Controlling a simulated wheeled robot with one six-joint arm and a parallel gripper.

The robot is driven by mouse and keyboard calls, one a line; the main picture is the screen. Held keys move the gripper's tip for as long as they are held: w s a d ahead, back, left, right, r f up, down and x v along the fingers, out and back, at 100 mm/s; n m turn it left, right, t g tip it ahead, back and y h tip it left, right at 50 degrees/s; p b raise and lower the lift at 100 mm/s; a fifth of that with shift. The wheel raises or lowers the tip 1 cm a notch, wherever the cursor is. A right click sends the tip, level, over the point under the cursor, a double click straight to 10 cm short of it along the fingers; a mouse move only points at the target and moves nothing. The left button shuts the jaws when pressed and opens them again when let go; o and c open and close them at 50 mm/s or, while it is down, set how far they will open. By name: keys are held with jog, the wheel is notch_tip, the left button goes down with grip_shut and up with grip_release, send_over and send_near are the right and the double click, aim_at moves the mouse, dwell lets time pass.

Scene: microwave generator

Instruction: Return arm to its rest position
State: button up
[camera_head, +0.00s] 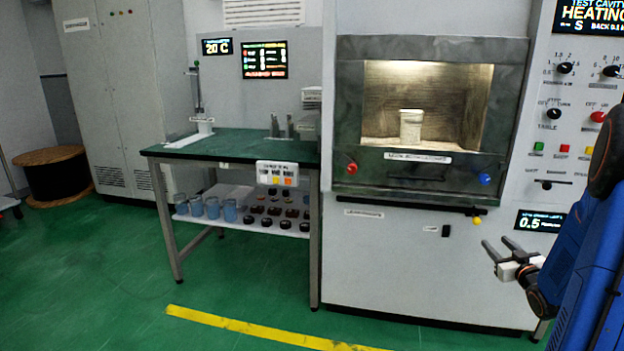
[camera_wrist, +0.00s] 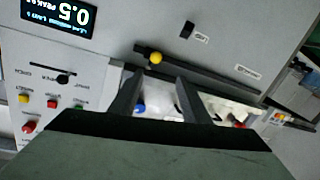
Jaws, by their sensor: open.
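My gripper (camera_head: 500,253) is at the right of the head view, in front of the white cabinet and below the cavity's handle bar. Its two fingers are apart with nothing between them. In the wrist view my gripper (camera_wrist: 188,85) also shows open and empty, with the tilted cabinet front beyond it. My blue arm is at the right edge of the head view, folded close to the control panel. The lit test cavity (camera_head: 375,105) holds a pale cylindrical container (camera_head: 411,126) standing upright on its floor.
A panel (camera_head: 568,135) with knobs and buttons is at the right, its upper display reading HEATING. A green-topped table (camera_head: 240,146) stands left of the cabinet, with several beakers (camera_head: 212,208) on its lower shelf. Green floor with a yellow line (camera_head: 260,331) is clear in front.

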jog(key=s+a+r+m+g+h, duration=0.1)
jog(key=s+a+r+g, duration=0.25)
jog(key=a, duration=0.55)
jog(key=s+a+r+g+h, duration=0.1)
jog(key=s+a+r+g, duration=0.3)
jog(key=a, duration=0.4)
jog(key=s+a+f+g+y, duration=0.1)
jog(key=s+a+g+y, duration=0.1)
jog(key=s+a, duration=0.8)
jog(key=s+a+f+g+y, duration=0.1)
jog(key=s+a, duration=0.8)
jog(key=s, duration=0.9)
jog(key=shift+s+a+f+g+y, duration=0.15)
jog(key=shift+a+g+y, duration=0.2)
jog(key=shift+g+y, duration=0.5)
